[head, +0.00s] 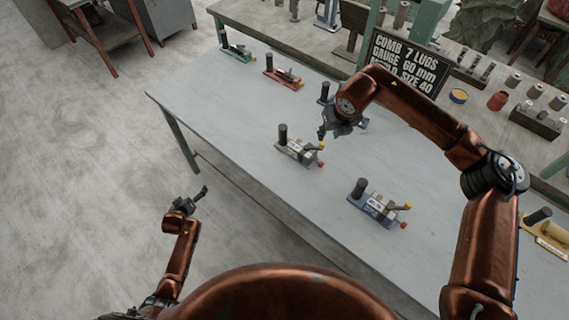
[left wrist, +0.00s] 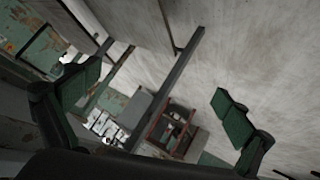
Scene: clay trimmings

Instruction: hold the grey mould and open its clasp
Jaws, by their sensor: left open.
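The grey mould (head: 299,152) lies on the table, with a black upright post at its left end and yellow and red knobs at its right end. My right gripper (head: 328,132) is just beyond and above its right end; whether it touches the mould cannot be told, and its fingers are too small to read. The clasp is too small to make out clearly. My left gripper (head: 196,198) is low at the left, off the table's near edge and away from the mould. In the left wrist view it is open and empty (left wrist: 155,102), with floor and table legs beyond.
Other moulds stand on the table (head: 215,105): green (head: 237,53), red (head: 284,76), blue (head: 378,210) and yellow (head: 548,250). Another is partly hidden behind my right gripper. A black sign (head: 404,64) stands at the back.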

